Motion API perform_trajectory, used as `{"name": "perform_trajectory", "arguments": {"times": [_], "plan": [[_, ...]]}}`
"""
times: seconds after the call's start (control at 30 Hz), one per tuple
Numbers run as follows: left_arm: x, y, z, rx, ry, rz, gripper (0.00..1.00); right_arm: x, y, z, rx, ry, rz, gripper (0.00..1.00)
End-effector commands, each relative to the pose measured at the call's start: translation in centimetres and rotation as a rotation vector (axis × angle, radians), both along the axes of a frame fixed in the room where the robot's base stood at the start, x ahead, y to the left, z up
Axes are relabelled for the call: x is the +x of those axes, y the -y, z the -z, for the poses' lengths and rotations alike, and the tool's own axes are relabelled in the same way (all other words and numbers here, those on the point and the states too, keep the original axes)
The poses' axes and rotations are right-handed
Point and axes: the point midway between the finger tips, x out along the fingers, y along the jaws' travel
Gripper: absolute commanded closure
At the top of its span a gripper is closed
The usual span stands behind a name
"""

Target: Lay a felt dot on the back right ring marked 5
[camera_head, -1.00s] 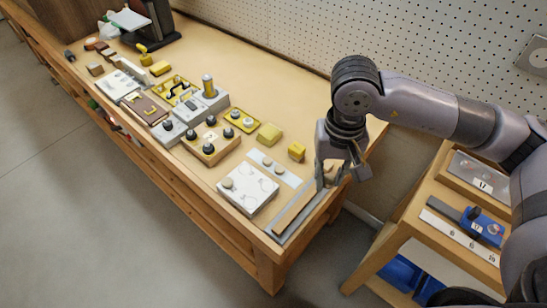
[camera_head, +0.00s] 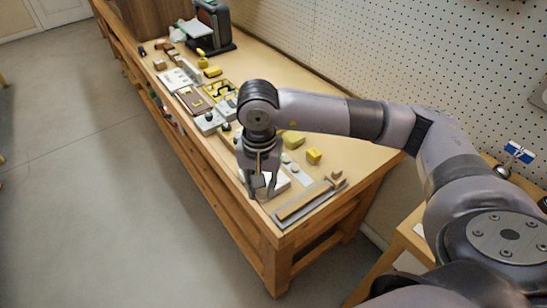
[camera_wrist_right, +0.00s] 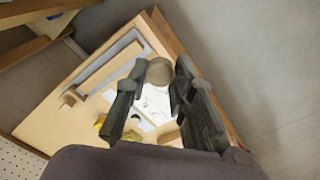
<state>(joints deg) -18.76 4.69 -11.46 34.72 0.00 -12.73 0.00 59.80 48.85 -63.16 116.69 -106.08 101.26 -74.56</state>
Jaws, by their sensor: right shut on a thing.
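The white ring board (camera_head: 279,186) lies near the front edge of the bench, partly hidden behind my right gripper (camera_head: 261,194). In the right wrist view the board (camera_wrist_right: 154,104) shows between the fingers, with faint ring outlines; I cannot read any number. My right gripper (camera_wrist_right: 158,78) is shut on a round tan-grey felt dot (camera_wrist_right: 160,71), held at the fingertips above the board. I cannot tell the exact height. Grey felt dots (camera_head: 294,168) rest on a pale strip (camera_head: 303,179) behind the board. My left gripper is not in view.
A grey tray with a wooden bar (camera_head: 308,203) lies right of the board, at the bench end. A yellow block (camera_head: 314,156) stands behind the strip. Several fixtures and a yellow-framed panel (camera_head: 220,91) fill the bench farther left. Bare bench top lies towards the pegboard.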

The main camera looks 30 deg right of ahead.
Motion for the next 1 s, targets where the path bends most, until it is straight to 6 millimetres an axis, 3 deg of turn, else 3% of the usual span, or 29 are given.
{"name": "perform_trajectory", "arguments": {"times": [0.03,0.2,0.37,0.5,0.7,1.0], "plan": [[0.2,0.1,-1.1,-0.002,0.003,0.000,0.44,1.3,0.6,-0.2,0.000,-0.005,0.183,0.95],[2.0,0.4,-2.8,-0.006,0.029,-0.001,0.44,4.9,3.2,0.9,0.000,-0.005,0.814,0.95],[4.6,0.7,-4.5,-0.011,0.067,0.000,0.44,7.4,6.3,2.5,0.001,-0.003,1.399,0.95],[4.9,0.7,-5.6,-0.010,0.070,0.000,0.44,8.6,9.1,4.1,0.001,-0.003,1.835,0.95],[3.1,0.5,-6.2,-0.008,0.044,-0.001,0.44,9.2,11.6,5.8,0.005,0.001,2.208,0.95],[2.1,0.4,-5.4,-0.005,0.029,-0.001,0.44,9.3,12.2,7.2,0.009,0.002,2.303,0.95]]}}
